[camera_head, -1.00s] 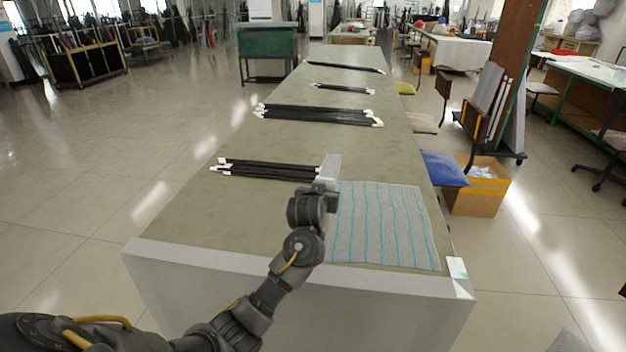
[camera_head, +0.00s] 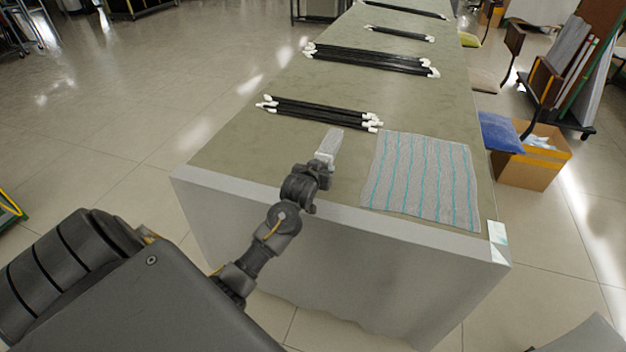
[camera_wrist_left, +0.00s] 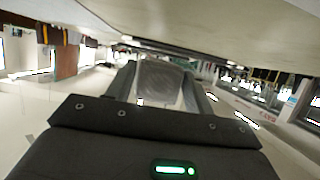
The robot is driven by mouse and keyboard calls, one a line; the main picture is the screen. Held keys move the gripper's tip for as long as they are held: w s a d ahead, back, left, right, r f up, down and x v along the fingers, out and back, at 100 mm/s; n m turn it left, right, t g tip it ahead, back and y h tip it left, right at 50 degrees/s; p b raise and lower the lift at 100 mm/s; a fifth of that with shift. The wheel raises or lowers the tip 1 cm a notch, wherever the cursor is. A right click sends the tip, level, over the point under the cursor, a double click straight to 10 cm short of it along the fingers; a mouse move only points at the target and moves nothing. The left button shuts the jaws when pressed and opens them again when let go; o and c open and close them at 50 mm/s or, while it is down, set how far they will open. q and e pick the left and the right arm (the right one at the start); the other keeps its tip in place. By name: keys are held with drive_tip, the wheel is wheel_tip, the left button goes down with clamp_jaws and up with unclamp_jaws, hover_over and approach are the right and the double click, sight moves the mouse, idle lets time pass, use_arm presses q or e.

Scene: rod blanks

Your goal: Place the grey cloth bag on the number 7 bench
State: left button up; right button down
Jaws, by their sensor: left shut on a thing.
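My left gripper (camera_head: 325,161) is shut on a small light grey, cloth-like piece, which I take to be the grey cloth bag (camera_head: 332,143). The bag sticks out forward from the fingers, over the near part of the long bench (camera_head: 240,150). Whether it touches the bench top I cannot tell. In the left wrist view the grey bag (camera_wrist_left: 160,82) shows between the two fingers. A card (camera_head: 497,233) is on the bench's near right corner; its number is unreadable. My right gripper is not in view.
A flat grey cloth with turquoise stripes (camera_head: 422,180) lies right of my left gripper. A bundle of black rods with white ends (camera_head: 318,113) lies just beyond; more bundles lie farther back. The near left bench top is bare. A cardboard box (camera_head: 530,160) stands at right.

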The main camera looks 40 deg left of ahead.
use_arm(q)
drive_tip(key=shift+s+a+f, duration=0.3)
drive_tip(key=shift+a+f, duration=0.1)
drive_tip(key=shift+f, duration=0.2)
drive_tip(key=shift+s+a+f, duration=0.3)
drive_tip(key=shift+a+f, duration=0.05)
drive_tip(key=shift+f, duration=0.2)
drive_tip(key=shift+s+a+f+p, duration=0.1)
drive_tip(key=shift+f+p, duration=0.05)
drive_tip(key=shift+f, duration=0.75)
drive_tip(key=shift+s+a+f+p, duration=0.1)
drive_tip(key=shift+f+p, duration=0.05)
drive_tip(key=shift+f, duration=0.75)
drive_tip(key=shift+f, duration=0.15)
drive_tip(key=o, duration=1)
drive_tip(key=shift+r, duration=0.2)
drive_tip(key=v, duration=1.2)
drive_tip(key=shift+d+f, duration=0.1)
